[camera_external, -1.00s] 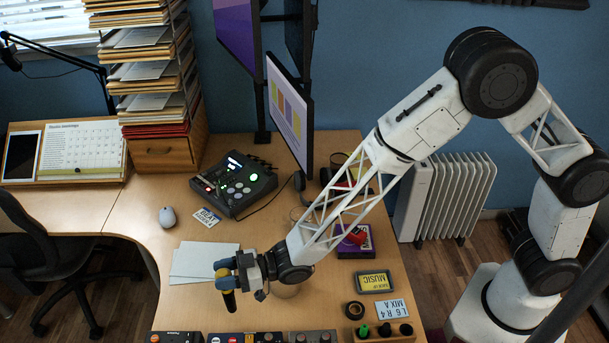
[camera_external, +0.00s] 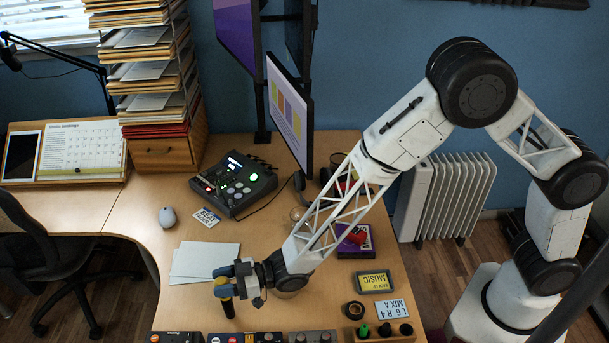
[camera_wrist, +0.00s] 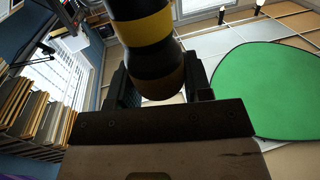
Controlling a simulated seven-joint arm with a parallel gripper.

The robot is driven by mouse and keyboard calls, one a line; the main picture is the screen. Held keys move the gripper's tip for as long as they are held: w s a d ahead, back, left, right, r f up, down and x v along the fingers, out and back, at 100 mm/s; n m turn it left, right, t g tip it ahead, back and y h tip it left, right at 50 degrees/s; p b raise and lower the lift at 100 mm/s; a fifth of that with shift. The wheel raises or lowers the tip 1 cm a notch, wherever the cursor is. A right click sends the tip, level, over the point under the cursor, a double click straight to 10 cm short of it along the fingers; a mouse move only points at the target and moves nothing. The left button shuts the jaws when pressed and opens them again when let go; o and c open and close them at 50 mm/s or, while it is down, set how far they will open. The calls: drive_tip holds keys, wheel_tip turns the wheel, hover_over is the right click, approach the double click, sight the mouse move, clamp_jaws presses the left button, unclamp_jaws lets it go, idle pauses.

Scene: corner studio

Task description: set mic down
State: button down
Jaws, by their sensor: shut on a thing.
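My gripper (camera_external: 236,281) is shut on the mic (camera_external: 228,306), low over the front part of the wooden desk (camera_external: 285,312). The mic is held roughly upright, its dark handle with a yellow band pointing down. Its head is mostly hidden by the fingers. I cannot tell whether its lower end touches the desk. In the wrist view the mic (camera_wrist: 148,40) shows close up as a dark cylinder with yellow bands between the fingers.
White paper sheets (camera_external: 203,261) lie left of the gripper. Several pedals (camera_external: 177,338) line the front edge. A tape roll (camera_external: 353,310), a yellow-black card (camera_external: 375,282) and a mixer (camera_external: 234,184) are on the desk. Bare desk lies right of the mic.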

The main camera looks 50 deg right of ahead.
drive_tip(key=shift+f, duration=0.25)
drive_tip(key=c, duration=0.5)
unclamp_jaws()
drive_tip(key=shift+c, duration=0.2)
drive_tip(key=shift+r, duration=0.15)
drive_tip(key=shift+s+d, duration=0.1)
drive_tip(key=shift+d, duration=0.05)
drive_tip(key=v, duration=1.1)
drive_tip(key=shift+s+d, duration=0.2)
drive_tip(key=shift+d, duration=0.05)
drive_tip(key=shift+w+d+r, duration=0.1)
